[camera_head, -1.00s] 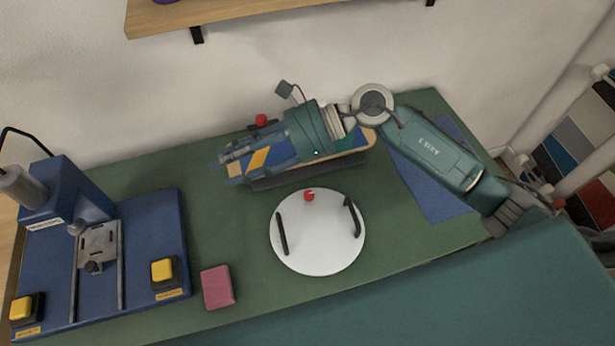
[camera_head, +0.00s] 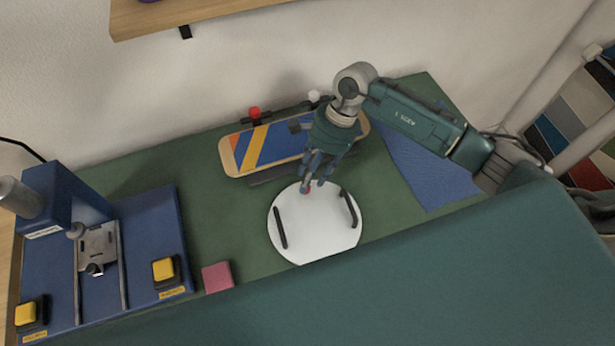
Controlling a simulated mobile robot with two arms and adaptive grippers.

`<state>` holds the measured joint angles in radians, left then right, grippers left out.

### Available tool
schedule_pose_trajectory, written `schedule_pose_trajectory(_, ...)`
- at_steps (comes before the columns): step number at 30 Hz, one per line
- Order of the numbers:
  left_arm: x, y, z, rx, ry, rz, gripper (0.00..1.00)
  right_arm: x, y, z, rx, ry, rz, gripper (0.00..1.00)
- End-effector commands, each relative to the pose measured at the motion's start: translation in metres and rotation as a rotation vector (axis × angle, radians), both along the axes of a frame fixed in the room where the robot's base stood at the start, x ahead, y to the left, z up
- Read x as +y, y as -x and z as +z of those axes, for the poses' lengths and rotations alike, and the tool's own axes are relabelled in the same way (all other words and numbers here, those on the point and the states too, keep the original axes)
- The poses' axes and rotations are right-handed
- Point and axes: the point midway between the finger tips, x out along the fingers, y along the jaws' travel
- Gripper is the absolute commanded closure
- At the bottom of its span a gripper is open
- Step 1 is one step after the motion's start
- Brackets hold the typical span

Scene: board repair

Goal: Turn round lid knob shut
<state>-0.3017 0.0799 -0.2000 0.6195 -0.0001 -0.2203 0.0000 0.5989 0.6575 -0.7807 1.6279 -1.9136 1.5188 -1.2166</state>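The round white lid (camera_head: 312,232) lies on the green table mat, with two black handles on it. Its small red knob (camera_head: 306,189) sits at the lid's far edge and is partly covered by my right gripper. My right gripper (camera_head: 313,189) points down at the knob, its fingers at or around it. I cannot tell whether the fingers touch the knob or how far they are closed. My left gripper is not in view.
A striped skateboard deck (camera_head: 247,150) lies in a holder behind the lid, with a red knob (camera_head: 254,112) at its back. A pink block (camera_head: 217,277) lies left of the lid. A blue press with yellow buttons (camera_head: 164,269) stands at the left. A blue sheet (camera_head: 432,172) lies at the right.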

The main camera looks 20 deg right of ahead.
Motion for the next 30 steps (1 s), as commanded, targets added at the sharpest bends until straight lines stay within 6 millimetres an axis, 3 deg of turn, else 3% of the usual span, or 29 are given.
schedule_pose_trajectory(6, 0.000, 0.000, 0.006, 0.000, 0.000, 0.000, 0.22, 0.008, 0.002, -0.019, -0.001, -0.001, 0.000, 0.60)
schedule_pose_trajectory(15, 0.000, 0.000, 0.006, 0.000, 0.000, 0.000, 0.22, 0.009, 0.002, -0.023, -0.001, -0.001, -0.001, 0.60)
schedule_pose_trajectory(16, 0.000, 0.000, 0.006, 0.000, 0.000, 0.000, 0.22, 0.009, 0.002, -0.023, -0.001, -0.001, -0.001, 0.62)
schedule_pose_trajectory(22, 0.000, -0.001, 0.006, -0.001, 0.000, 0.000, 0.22, 0.009, 0.002, -0.022, -0.001, -0.002, -0.001, 1.00)
schedule_pose_trajectory(30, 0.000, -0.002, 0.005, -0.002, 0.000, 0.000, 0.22, 0.010, 0.002, -0.022, -0.003, -0.004, -0.017, 1.00)
